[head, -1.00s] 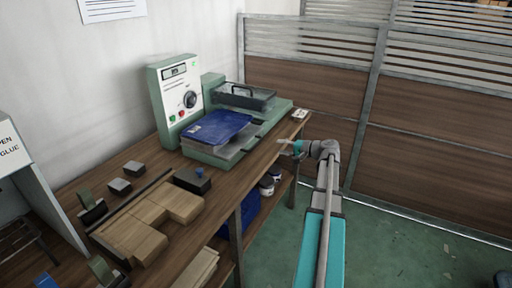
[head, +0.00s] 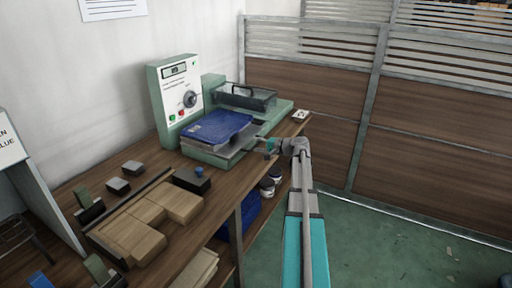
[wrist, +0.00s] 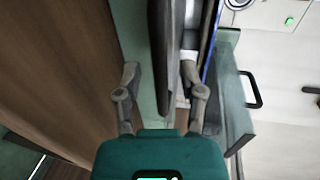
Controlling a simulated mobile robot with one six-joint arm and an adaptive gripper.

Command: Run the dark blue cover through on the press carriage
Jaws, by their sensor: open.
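The dark blue cover (head: 217,125) lies flat on the press carriage (head: 208,155), in front of the press's control box. In the wrist view only a thin blue strip of the cover (wrist: 213,42) shows on the right. My gripper (head: 262,144) is at the near right edge of the carriage, beside the cover. In the wrist view my gripper (wrist: 163,88) is open, its two fingers spread on either side of a dark upright edge. I cannot tell whether they touch it, or which part of the press it is.
The control box (head: 178,100) has a dial and buttons. A white card (head: 300,116) lies at the bench's far corner.

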